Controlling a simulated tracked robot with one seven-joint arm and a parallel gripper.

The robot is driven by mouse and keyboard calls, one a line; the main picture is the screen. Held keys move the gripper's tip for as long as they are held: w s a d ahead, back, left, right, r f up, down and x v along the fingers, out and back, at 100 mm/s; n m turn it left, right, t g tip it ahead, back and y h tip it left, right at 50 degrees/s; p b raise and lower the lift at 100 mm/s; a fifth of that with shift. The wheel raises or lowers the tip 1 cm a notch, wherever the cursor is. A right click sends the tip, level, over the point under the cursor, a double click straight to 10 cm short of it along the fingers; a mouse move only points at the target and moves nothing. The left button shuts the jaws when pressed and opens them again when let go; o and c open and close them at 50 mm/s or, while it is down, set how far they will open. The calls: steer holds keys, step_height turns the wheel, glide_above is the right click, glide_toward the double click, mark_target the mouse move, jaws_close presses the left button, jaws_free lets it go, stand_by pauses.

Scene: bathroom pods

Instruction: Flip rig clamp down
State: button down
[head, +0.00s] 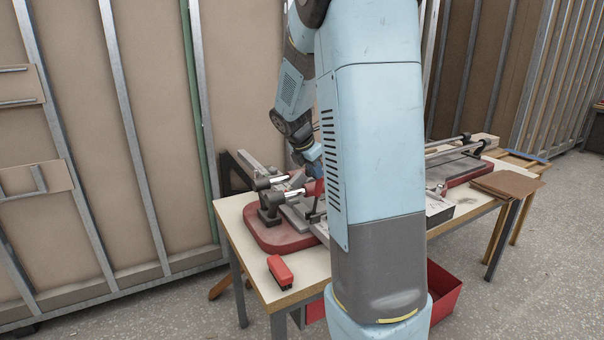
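The rig stands on the near left part of the workbench, with a rounded red base (278,236) and grey metal and dark parts on top. Dark rounded fittings with pale rods (282,179) stick out on its left side. A red upright piece (319,188) shows beside them; I cannot tell which part is the clamp or how it is turned. My gripper (309,168) is low over the rig, close to these parts. Its fingers are too small to make out, so I cannot tell whether it is open or touches anything. My arm hides the rig's right side.
A red block-like object (280,271) lies on the bench's front left corner. A red bin (445,292) is below the bench. Brown sheets (507,185) lie at the right end, near a frame with metal rods (455,164). Wall panels stand close behind. Floor is clear at right.

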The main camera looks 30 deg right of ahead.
steer(key=a+v, duration=0.1)
steer(key=v, duration=1.2)
steer(key=shift+a+f, duration=0.2)
steer(key=shift+f, duration=0.3)
steer(key=shift+s, duration=0.15)
